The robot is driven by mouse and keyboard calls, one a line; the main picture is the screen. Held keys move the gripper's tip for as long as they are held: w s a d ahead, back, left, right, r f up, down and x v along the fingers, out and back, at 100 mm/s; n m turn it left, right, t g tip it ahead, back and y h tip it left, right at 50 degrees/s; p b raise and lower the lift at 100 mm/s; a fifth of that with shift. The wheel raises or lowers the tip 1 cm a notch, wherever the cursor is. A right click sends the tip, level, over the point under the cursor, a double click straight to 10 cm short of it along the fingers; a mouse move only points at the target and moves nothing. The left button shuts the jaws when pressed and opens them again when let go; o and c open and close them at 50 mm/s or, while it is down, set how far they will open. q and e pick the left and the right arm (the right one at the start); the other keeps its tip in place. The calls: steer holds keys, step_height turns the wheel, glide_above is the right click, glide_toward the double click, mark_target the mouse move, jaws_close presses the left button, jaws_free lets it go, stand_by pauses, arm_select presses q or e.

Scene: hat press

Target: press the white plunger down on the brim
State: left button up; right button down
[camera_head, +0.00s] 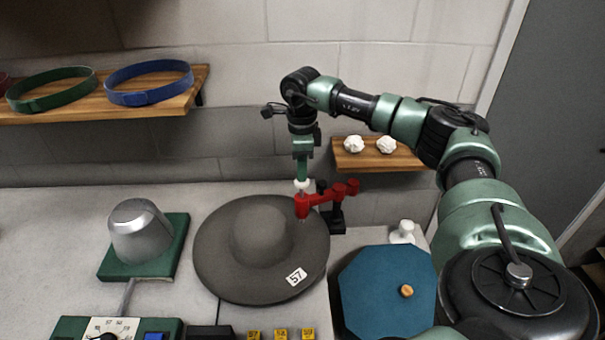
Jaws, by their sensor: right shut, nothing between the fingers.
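The grey hat (262,245) lies on the table, its wide brim flat and a white tag marked 57 on its front. A red toggle clamp (325,199) stands at the brim's back right edge. Its white plunger (303,185) is at the clamp's left end, above the brim; whether it touches the brim is too small to tell. My right gripper (302,176) points down directly over the plunger, shut and empty, at or very near its top. My left gripper is not in view.
A metal block on a green base (187,245) stands left of the hat. A blue octagonal lid with a wooden knob (372,312) and a small white object (403,232) are to the right. Shelves with bands (150,107) and white lumps (372,160) hang behind.

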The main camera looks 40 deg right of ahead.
steer(key=shift+f+b, duration=0.9)
steer(key=shift+f, duration=0.75)
steer(key=shift+s+r, duration=0.1)
steer(key=shift+r+p, duration=0.75)
step_height(320, 180, up, 10)
steer(key=p, duration=0.6)
steer(key=shift+f+p, duration=0.25)
steer(key=shift+p, duration=0.15)
